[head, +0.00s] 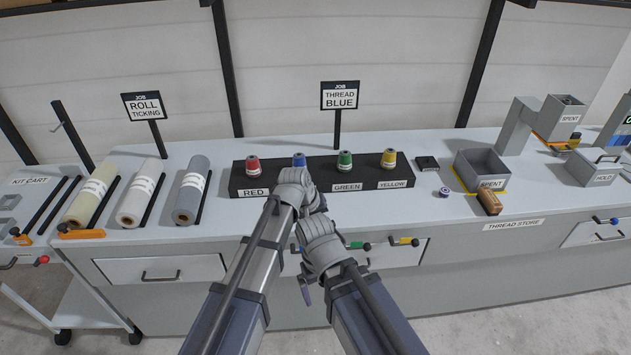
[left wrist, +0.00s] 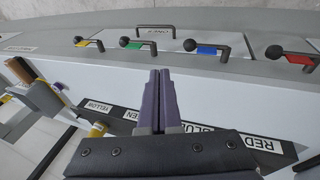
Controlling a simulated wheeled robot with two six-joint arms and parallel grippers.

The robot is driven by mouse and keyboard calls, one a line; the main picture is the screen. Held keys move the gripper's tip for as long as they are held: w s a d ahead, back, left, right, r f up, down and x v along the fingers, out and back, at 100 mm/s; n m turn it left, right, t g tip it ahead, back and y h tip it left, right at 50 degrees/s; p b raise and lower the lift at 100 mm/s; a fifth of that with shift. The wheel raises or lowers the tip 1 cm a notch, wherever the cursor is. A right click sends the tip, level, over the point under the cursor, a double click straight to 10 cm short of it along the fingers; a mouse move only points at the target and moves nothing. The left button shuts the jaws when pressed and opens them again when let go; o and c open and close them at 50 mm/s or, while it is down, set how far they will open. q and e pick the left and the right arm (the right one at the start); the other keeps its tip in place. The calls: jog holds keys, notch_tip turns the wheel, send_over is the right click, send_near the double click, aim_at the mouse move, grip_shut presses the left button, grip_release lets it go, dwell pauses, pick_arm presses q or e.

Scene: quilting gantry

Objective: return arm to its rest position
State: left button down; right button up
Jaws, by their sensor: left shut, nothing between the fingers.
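My left arm (head: 262,252) reaches up from the bottom to the front of the spool rack (head: 240,181). In the left wrist view the left gripper (left wrist: 159,76) has its two purple fingers shut together with nothing between them, near the rack's label side. In the head view its fingers are hidden. My right arm (head: 370,312) comes from lower right, its wrist close beside and partly in front of the left wrist. Small purple parts show below the right wrist; its finger opening cannot be made out.
Red (head: 253,164), blue (head: 299,160), green (head: 345,160) and yellow (head: 389,158) spools stand in the rack. Fabric rolls (head: 141,196) lie at left. A grey spent bin (head: 482,168) stands at right. The floor in front is clear.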

pick_arm(q)
jog(key=s+a+m+g+y, duration=0.1)
jog(key=s+a+m+y, duration=0.1)
jog(key=s+a, duration=0.4)
jog(key=s+a+f+m+g+y, duration=0.1)
jog(key=s+a, duration=0.6)
jog(key=s, duration=0.7)
jog(key=shift+s+a+f+m+g+y, duration=0.25)
jog(key=shift+m+y, duration=0.35)
jog(key=shift+y, duration=0.3)
